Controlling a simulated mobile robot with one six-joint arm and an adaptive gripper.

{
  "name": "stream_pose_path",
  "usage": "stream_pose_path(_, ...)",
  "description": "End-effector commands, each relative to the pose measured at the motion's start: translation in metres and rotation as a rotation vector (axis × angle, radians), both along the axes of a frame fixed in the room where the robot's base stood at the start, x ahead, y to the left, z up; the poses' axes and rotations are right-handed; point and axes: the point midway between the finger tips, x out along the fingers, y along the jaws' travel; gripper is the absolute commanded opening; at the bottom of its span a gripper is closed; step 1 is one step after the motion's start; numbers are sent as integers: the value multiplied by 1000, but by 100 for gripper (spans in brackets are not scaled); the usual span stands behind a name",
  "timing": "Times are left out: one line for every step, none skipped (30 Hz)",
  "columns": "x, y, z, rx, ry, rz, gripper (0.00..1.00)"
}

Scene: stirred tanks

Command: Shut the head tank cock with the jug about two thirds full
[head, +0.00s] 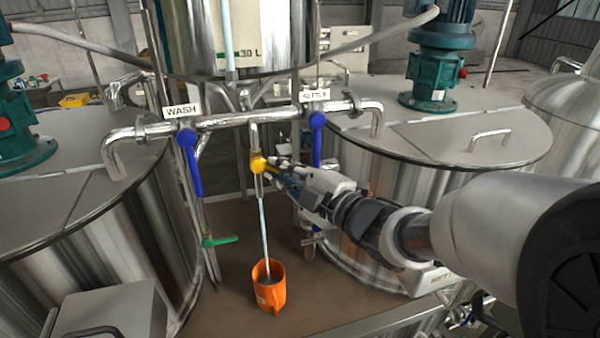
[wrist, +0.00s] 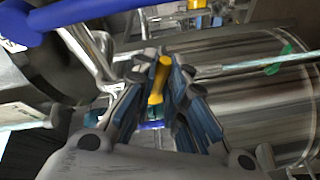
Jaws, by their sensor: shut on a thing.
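The cock with the yellow lever (head: 258,163) sits on the pipe dropping from the middle of the manifold under the head tank (head: 245,35). A pale stream (head: 265,228) falls from its spout into the orange jug (head: 271,296), which stands upright on the brown deck. The jug's liquid level is hard to tell. My gripper (head: 272,165) reaches in from the right and is shut on the yellow lever. In the wrist view the yellow lever (wrist: 160,80) lies between the fingers of my gripper (wrist: 161,62).
A green handle (head: 220,241) sticks out left of the jug. Large steel tanks stand on both sides (head: 110,240) (head: 400,135). The deck (head: 225,300) around the jug is clear.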

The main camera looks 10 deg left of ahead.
Motion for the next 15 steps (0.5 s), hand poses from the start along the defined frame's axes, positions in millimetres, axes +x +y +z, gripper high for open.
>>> stream_pose_path(-1, 1, -7, 28, 14, 1, 0)
stream_pose_path(-1, 1, -7, 41, 23, 1, 0)
stream_pose_path(-1, 1, -8, 57, 34, 2, 0)
stream_pose_path(-1, 1, -8, 67, 41, 2, 0)
stream_pose_path(-1, 2, -8, 77, 47, 2, 0)
stream_pose_path(-1, 2, -7, 86, 53, 2, 0)
stream_pose_path(-1, 2, -7, 91, 56, 2, 0)
stream_pose_path(-1, 2, -6, 94, 59, 2, 0)
stream_pose_path(-1, 2, -6, 97, 61, 2, 0)
stream_pose_path(-1, 2, -5, 99, 62, 2, 0)
stream_pose_path(-1, 2, -5, 99, 62, 2, 0)
stream_pose_path(-1, 2, -5, 98, 62, 1, 0)
stream_pose_path(-1, 2, -5, 97, 62, 1, 0)
stream_pose_path(-1, 2, -5, 97, 62, 1, 0)
stream_pose_path(-1, 2, -5, 97, 62, 1, 0)
